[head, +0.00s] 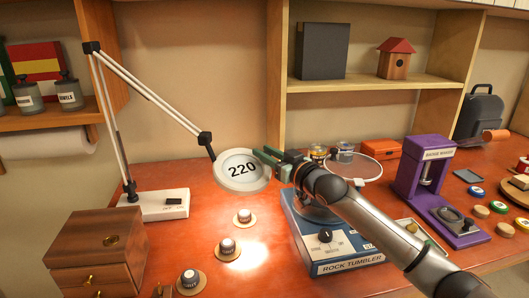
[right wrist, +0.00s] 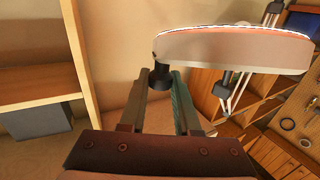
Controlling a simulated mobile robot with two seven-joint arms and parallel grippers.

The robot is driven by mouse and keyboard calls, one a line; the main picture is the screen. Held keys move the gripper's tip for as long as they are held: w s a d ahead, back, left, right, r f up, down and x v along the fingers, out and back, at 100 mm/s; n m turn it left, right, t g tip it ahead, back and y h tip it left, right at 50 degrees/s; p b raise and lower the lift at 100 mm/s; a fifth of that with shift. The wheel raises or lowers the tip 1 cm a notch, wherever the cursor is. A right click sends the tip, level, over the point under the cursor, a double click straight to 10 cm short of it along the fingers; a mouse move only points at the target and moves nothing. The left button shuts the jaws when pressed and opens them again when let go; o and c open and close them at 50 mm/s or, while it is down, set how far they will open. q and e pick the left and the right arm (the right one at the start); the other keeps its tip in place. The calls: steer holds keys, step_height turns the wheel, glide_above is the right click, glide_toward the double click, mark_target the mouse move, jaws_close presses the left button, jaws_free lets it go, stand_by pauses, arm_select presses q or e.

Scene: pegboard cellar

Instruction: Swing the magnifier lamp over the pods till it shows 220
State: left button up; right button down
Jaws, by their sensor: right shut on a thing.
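The magnifier lamp's round head (head: 232,184) shows 220 in large dark figures. Its jointed white arm rises from a white base (head: 148,210) with a dark switch. My right gripper (head: 266,157) is at the right rim of the head. In the right wrist view, its fingers (right wrist: 163,82) are shut on a small dark knob (right wrist: 158,77) under the lamp head (right wrist: 230,52). Pods (head: 243,216) on round tan discs stand on the red-brown bench; others are nearer (head: 227,246) and at the front (head: 189,278). Bright light falls among them. My left gripper is not in view.
A wooden drawer box (head: 90,255) stands at front left. The blue rock tumbler (head: 350,262) lies under my right arm. A purple press (head: 405,165) and several coloured discs are at the right. A shelf (head: 380,83) is behind.

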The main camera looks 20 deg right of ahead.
steer(key=shift+f, duration=0.15)
steer(key=c, duration=0.6)
jaws_free()
steer(key=b+v, duration=0.2)
steer(key=v, duration=1)
steer(key=shift+s, duration=0.35)
steer(key=shift+r, duration=0.2)
